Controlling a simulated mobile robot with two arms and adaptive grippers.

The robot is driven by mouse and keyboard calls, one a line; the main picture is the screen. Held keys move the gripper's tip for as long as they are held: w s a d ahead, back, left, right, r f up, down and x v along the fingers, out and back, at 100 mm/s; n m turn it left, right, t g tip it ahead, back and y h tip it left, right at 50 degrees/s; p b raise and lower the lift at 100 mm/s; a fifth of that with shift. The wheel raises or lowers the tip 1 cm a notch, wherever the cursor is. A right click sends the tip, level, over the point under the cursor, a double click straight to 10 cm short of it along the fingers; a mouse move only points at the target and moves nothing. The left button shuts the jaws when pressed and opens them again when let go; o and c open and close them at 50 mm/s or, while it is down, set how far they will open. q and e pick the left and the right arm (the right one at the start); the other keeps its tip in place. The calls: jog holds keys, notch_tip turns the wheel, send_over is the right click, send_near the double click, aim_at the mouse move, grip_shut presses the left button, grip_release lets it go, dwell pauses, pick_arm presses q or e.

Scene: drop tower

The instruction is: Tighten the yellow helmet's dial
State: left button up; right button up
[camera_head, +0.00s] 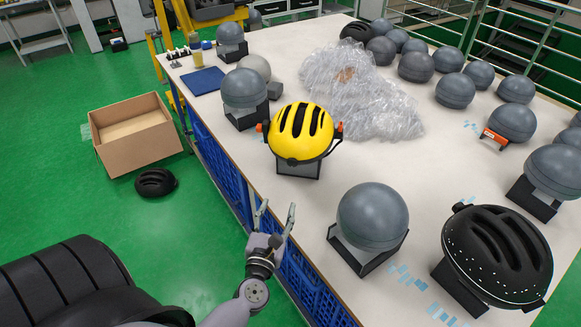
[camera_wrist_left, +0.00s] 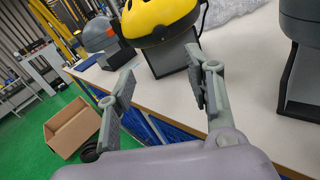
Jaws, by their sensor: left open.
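The yellow helmet (camera_head: 300,132) with black vents sits on a dark stand (camera_head: 297,168) near the left edge of the table. Small orange and dark parts show at both its sides; I cannot make out the dial. The helmet also shows at the top of the left wrist view (camera_wrist_left: 158,18), cut off by the frame. My left gripper (camera_head: 276,211) is open and empty, in front of the helmet and below it in the picture, by the table's edge. In the left wrist view its fingers (camera_wrist_left: 160,92) are spread apart with nothing between them. My right gripper is not in view.
The white table (camera_head: 300,210) carries grey headforms on stands, one (camera_head: 372,217) right of my gripper. A black helmet (camera_head: 497,255) stands at the front right. Clear plastic wrap (camera_head: 360,95) lies behind. A cardboard box (camera_head: 133,133) and another black helmet (camera_head: 155,182) are on the green floor.

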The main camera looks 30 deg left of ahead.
aim_at(292, 164)
pick_arm(q)
jog(key=p+x, duration=0.2)
jog(key=x, duration=1.3)
jog(key=shift+w+d+r, duration=0.1)
jog(key=shift+d, duration=0.1)
jog(key=shift+w+a, duration=0.2)
jog(key=shift+w, duration=0.35)
jog(key=shift+c, duration=0.3)
grip_shut()
